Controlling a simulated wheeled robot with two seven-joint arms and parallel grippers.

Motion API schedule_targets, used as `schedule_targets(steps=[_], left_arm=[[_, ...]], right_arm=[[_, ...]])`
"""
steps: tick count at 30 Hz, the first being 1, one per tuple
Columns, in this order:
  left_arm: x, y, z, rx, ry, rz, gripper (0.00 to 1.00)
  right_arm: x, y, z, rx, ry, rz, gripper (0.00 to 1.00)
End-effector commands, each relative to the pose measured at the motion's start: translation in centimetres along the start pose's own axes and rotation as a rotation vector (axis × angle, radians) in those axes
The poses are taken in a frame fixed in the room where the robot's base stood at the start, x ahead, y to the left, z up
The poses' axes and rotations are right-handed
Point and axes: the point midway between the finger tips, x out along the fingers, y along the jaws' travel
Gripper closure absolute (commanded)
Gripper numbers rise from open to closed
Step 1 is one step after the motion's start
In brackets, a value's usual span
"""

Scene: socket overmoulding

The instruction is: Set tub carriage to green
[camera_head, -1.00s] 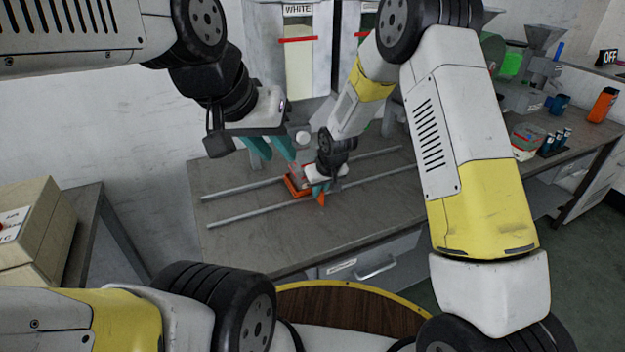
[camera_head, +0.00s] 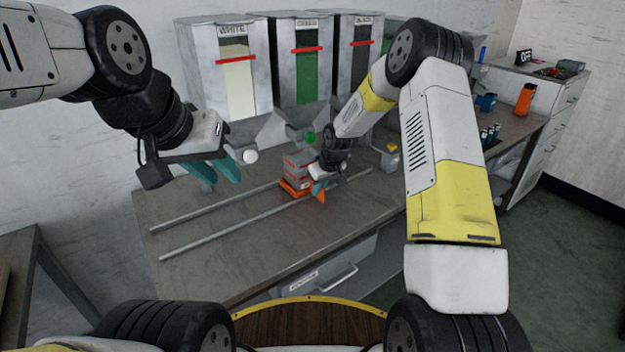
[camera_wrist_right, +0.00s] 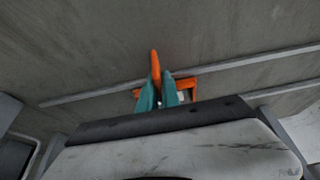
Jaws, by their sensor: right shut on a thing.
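The tub carriage has an orange base (camera_head: 291,191) on two grey rails and carries a grey tub (camera_head: 297,165) with red markings. It stands in front of the green hopper (camera_head: 313,75), near its green knob (camera_head: 310,138); I cannot tell if it is exactly under the spout. My right gripper (camera_head: 318,188) is shut on the carriage's upright orange tab, which also shows between teal fingers in the right wrist view (camera_wrist_right: 155,70). My left gripper (camera_head: 214,173) hangs empty over the bench at the left, its teal fingers apart.
The white hopper (camera_head: 232,70) stands left of the green one and a dark-labelled hopper (camera_head: 357,60) right of it. The rails (camera_head: 215,236) are clear to the carriage's left. Blue containers and an orange bottle (camera_head: 525,98) stand at the far right.

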Motion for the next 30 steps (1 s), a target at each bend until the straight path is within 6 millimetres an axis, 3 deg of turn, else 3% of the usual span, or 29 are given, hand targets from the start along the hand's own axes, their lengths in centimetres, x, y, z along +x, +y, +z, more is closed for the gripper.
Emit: schedule_targets(steps=[9, 10, 13, 23, 30], left_arm=[[0.0, 0.0, 0.0, 0.000, 0.000, 0.000, 0.71], [0.0, 0.0, 0.0, 0.000, 0.000, 0.000, 0.71], [0.0, 0.0, 0.0, 0.000, 0.000, 0.000, 0.71], [0.0, 0.0, 0.0, 0.000, 0.000, 0.000, 0.71], [0.0, 0.0, 0.0, 0.000, 0.000, 0.000, 0.71]], right_arm=[[0.0, 0.1, 0.0, 0.000, -0.001, 0.000, 1.00], [0.0, 0.1, 0.0, 0.000, -0.001, 0.000, 0.89], [0.0, 0.1, 0.0, 0.000, -0.001, 0.000, 0.71], [-0.2, 0.0, 0.0, 0.000, 0.000, 0.000, 0.71], [-3.5, 0.1, -0.1, 0.002, 0.003, 0.001, 0.71]])
